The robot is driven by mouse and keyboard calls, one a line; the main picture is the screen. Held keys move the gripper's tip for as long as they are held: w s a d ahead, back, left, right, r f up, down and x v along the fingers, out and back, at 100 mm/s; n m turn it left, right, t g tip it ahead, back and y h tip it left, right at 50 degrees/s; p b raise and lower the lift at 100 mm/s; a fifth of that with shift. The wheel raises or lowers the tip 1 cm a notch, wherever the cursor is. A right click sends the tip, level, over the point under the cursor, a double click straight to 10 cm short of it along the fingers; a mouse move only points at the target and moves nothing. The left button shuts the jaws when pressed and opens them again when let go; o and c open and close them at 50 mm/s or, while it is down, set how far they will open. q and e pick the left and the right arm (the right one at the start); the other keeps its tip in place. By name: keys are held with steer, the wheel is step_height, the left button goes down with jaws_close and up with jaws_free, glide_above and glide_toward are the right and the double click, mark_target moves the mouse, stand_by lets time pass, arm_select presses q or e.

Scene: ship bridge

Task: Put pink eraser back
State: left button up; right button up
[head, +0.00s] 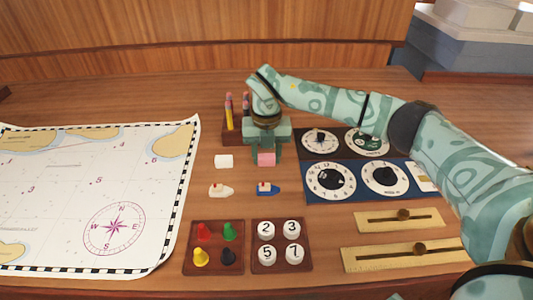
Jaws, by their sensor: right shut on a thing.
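The pink eraser (266,159) is at the fingertips of my right gripper (266,153), in the middle of the table. The gripper is shut on it, pointing down from the arm that comes in from the right. Whether the eraser touches the table is hard to tell. A white eraser-like block (223,161) lies just left of it. My left gripper is not in the head view.
A wooden pencil holder (232,135) stands behind left. White (221,190) and blue (267,188) toy boats lie in front. Further forward are a peg tray (214,270) and number tray (281,268). A chart (75,200) lies left; dial panels (358,194) and sliders (400,219) lie right.

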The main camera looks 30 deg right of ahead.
mark_target(266, 156)
steer(key=o, duration=0.9)
step_height(266, 156, up, 12)
steer(key=p, duration=0.2)
steer(key=shift+r+p, duration=0.1)
steer(key=shift+p, duration=0.25)
